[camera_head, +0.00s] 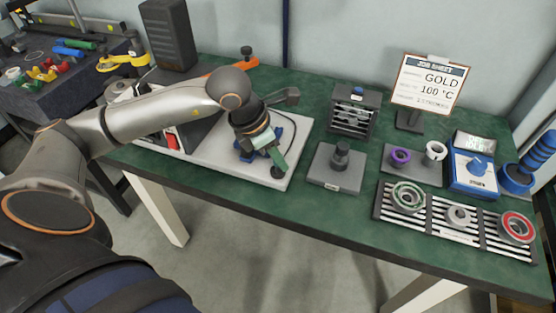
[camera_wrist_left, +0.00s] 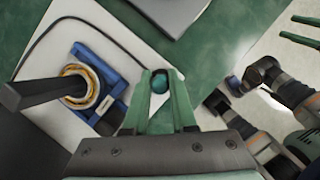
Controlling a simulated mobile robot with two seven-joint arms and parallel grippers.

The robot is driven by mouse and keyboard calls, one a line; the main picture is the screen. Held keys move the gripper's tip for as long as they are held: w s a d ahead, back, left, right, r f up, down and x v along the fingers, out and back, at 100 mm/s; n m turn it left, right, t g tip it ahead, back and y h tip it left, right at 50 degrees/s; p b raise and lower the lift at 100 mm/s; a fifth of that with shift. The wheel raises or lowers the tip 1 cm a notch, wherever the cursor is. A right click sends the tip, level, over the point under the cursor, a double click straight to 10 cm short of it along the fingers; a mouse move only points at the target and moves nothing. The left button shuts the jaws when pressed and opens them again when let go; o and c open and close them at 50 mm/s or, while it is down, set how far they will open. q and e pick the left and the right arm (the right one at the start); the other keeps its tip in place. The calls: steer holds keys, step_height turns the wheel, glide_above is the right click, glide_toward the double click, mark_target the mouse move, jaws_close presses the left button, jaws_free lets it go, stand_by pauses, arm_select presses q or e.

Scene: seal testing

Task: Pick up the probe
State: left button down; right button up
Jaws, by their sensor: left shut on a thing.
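My left gripper (camera_head: 277,161) is over the front right part of a pale board on the green bench, pointing down. Its green fingers are shut on the probe, a small dark teal-topped piece seen between the fingertips in the left wrist view (camera_wrist_left: 160,82). A black cable shows beside it. In the head view the fingers mostly hide the probe, and I cannot tell whether it touches the board. A blue stand with a pale, orange-edged ring (camera_wrist_left: 92,84) is just left of the fingers in the wrist view. My right gripper's two green fingers (camera_wrist_left: 297,28) stand apart at that view's right edge.
Right of the board stand a grey block with a dark knob (camera_head: 338,168), a dark slotted rack (camera_head: 352,112) and a sign (camera_head: 431,83). A slatted tray (camera_head: 470,236) with rings and a blue device (camera_head: 472,176) are farther right. The bench's front edge is close.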

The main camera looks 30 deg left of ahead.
arm_select(q)
step_height(320, 180, up, 3)
steer(key=s+d+r+b, duration=0.1)
steer(key=s+r+b, duration=0.4)
steer(key=s+r, duration=0.5)
steer(key=s, duration=0.4)
steer(key=shift+d+b, duration=0.15)
steer(key=shift+b, duration=0.15)
arm_select(e)
steer(key=f, duration=0.3)
steer(key=shift+w+a+f, duration=0.15)
steer(key=shift+a+f, duration=0.05)
steer(key=shift+f, duration=0.15)
arm_select(q)
steer(key=shift+w, duration=0.1)
